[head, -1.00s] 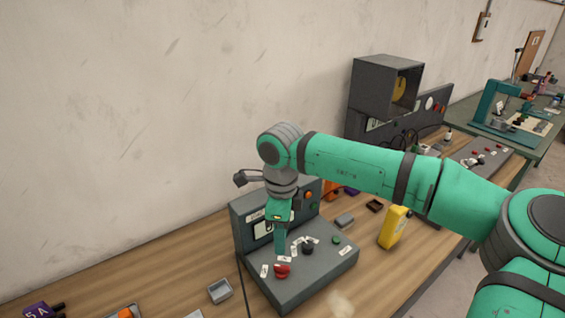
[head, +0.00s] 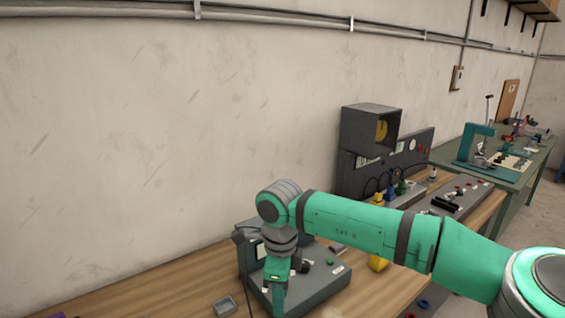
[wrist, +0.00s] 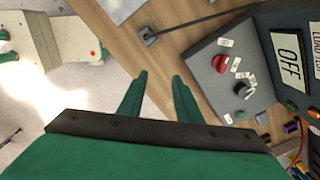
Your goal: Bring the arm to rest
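My gripper (head: 278,295) hangs pointing down in front of a grey control box (head: 325,281) in the head view and hides part of its top. In the wrist view my gripper's two fingers (wrist: 159,78) stand apart with nothing between them. The box (wrist: 205,75) lies to their right there, clear of the fingers. It carries a red knob (wrist: 220,63), a black knob (wrist: 240,89), small white labels and a display reading OFF (wrist: 288,57). The red knob is hidden in the head view.
A small grey tray (head: 225,306) sits left of the box on the wooden bench (head: 150,298). A yellow item (head: 378,262) stands right of it, beneath my arm. A dark speaker-like unit (head: 369,127) stands behind. A green table (head: 520,168) is farther right.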

